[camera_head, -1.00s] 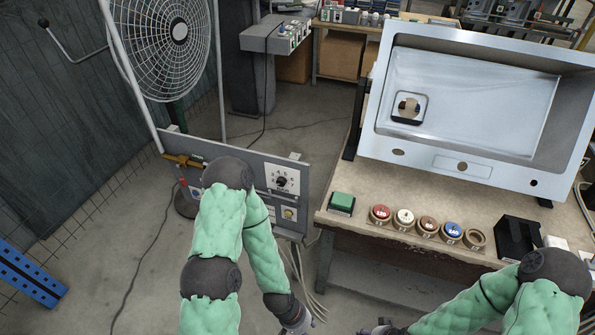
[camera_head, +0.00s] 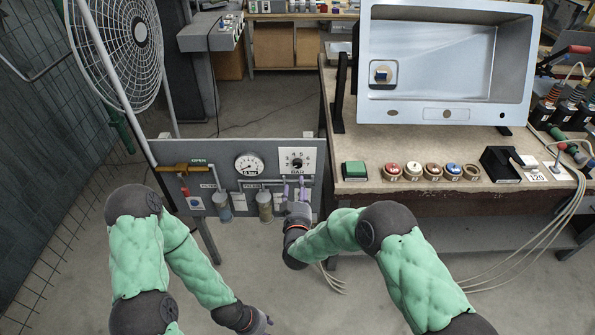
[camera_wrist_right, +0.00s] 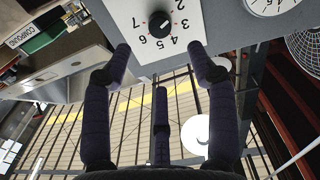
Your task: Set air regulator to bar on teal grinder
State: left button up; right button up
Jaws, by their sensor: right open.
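The regulator dial (camera_head: 297,161) is a white plate marked BAR with a black knob, at the upper right of the grey panel. In the right wrist view the dial plate (camera_wrist_right: 183,34) appears upside down at the top, with numbers around the black knob (camera_wrist_right: 160,24); its exact setting is hard to read. My right gripper (camera_head: 294,183) is open and empty, just below the dial, fingers pointing up at it. In the wrist view its fingertips (camera_wrist_right: 160,58) are apart, short of the knob. My left gripper (camera_head: 266,322) is low at the bottom, its jaws unclear. I cannot make out a teal grinder.
The panel (camera_head: 282,148) also carries a round gauge (camera_head: 249,165), filter bowls and a brass valve (camera_head: 185,168). A workbench (camera_head: 400,200) stands right, with a green button (camera_head: 354,170), coloured round discs and a metal sink (camera_head: 440,60). A fan (camera_head: 122,45) stands left.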

aim_at(298, 166)
jog(key=w+b, duration=0.2)
jog(key=w, duration=0.6)
jog(key=shift+w+f, duration=0.15)
jog(key=shift+w+b, duration=0.4)
jog(key=shift+w, duration=0.15)
jog(key=c, duration=1.1)
jog(key=shift+c, duration=0.2)
